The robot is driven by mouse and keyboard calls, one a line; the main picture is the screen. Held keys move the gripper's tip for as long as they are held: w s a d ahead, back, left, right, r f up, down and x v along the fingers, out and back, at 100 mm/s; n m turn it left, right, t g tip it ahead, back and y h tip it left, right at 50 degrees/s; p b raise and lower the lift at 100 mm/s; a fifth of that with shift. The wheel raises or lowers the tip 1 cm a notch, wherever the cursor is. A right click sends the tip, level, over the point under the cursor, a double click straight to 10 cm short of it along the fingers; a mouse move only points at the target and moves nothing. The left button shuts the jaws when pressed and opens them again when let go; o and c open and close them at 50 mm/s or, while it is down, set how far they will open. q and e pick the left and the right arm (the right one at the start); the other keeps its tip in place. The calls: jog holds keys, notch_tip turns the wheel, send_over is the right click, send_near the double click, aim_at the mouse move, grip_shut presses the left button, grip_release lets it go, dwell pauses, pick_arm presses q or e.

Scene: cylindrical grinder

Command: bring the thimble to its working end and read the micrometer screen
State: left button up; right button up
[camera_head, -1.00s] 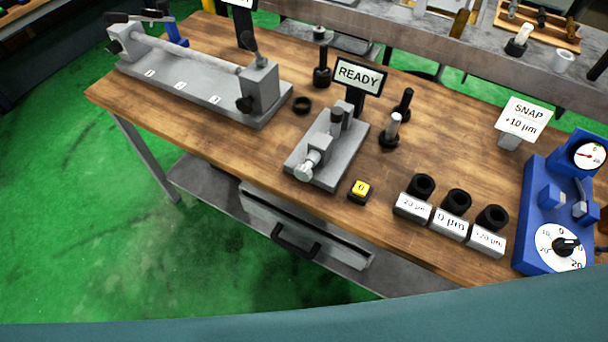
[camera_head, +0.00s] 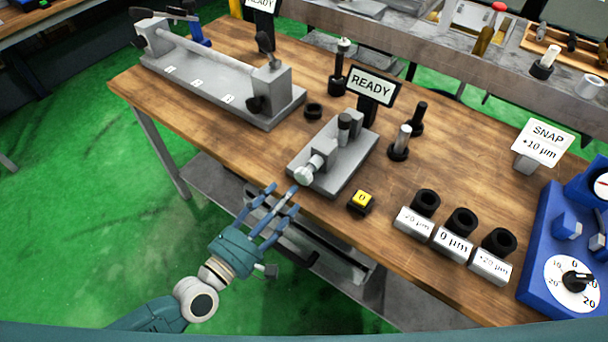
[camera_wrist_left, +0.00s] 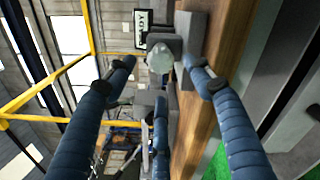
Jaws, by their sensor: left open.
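The micrometer stand (camera_head: 335,160) is a grey block near the table's front edge. Its pale, knob-like thimble (camera_head: 303,175) faces the front left. The screen (camera_head: 371,87) behind it reads READY. My left gripper (camera_head: 280,198) has blue fingers, is open and empty, and is just in front of the thimble, apart from it. In the left wrist view the thimble (camera_wrist_left: 160,58) shows beyond and between the spread fingers (camera_wrist_left: 160,66), with the READY screen (camera_wrist_left: 150,22) behind it. My right gripper is not in view.
A yellow 0 button (camera_head: 362,199) sits right of the stand. A grey fixture with a bar (camera_head: 215,85) lies at the left. Dark posts (camera_head: 338,80) stand behind the micrometer.

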aim_at(301, 180)
pick_arm(q)
jog(key=p+x, duration=0.1)
jog(key=x, duration=0.7)
jog(key=shift+c, duration=0.3)
jog(key=c, duration=1.1)
